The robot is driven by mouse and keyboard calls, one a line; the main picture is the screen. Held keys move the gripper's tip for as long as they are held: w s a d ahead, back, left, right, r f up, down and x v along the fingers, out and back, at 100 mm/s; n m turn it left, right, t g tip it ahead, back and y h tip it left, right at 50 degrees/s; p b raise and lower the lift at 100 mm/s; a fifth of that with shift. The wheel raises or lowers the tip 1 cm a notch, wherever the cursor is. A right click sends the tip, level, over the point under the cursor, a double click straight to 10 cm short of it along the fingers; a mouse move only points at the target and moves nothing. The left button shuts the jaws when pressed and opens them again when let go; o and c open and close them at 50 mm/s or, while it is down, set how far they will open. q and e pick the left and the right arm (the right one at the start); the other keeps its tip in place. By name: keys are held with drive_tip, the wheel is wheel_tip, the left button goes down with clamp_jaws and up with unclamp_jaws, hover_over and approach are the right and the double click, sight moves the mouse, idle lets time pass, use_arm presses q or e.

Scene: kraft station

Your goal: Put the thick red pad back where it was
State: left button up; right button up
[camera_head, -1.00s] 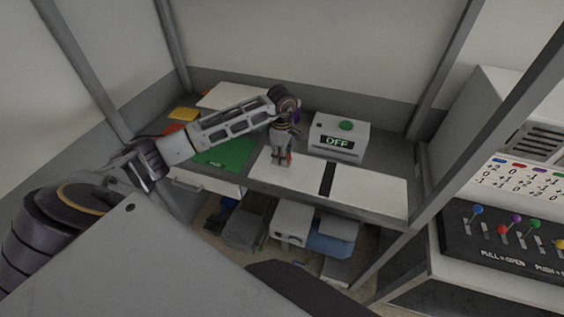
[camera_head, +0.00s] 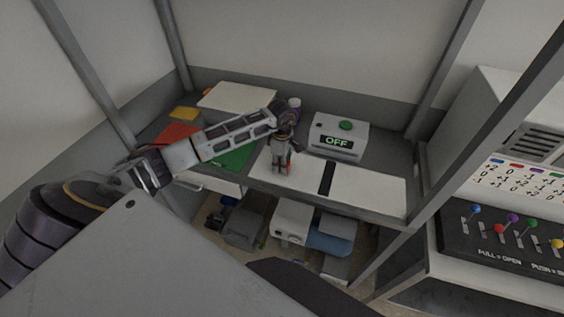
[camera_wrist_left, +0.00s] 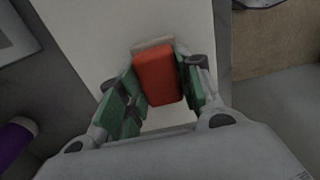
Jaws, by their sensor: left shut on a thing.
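The thick red pad (camera_wrist_left: 157,76) sits between the green-lined fingers of my left gripper (camera_wrist_left: 160,88) in the left wrist view. The gripper is shut on it. In the head view my left gripper (camera_head: 282,168) points down over the left part of the white board (camera_head: 370,190). Only a sliver of red shows there beside the fingers. I cannot tell whether the pad touches the board. A flat red sheet (camera_head: 177,135) lies at the left of the desk. My right gripper is not in view.
A green sheet (camera_head: 236,158) lies left of my gripper, partly under my arm. A box reading OFF with a green button (camera_head: 345,125) stands behind the board. A purple-and-white bottle (camera_head: 295,103) stands behind my wrist. Grey posts frame the desk. The board's right part is clear.

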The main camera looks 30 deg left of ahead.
use_arm(q)
drive_tip(key=shift+f, duration=0.15)
drive_tip(key=o, duration=0.9)
wheel_tip(320, 180, up, 10)
drive_tip(key=b, duration=0.2)
drive_tip(key=shift+b, duration=0.3)
wheel_tip(320, 180, up, 2)
drive_tip(key=shift+r, duration=0.2)
idle(0.3)
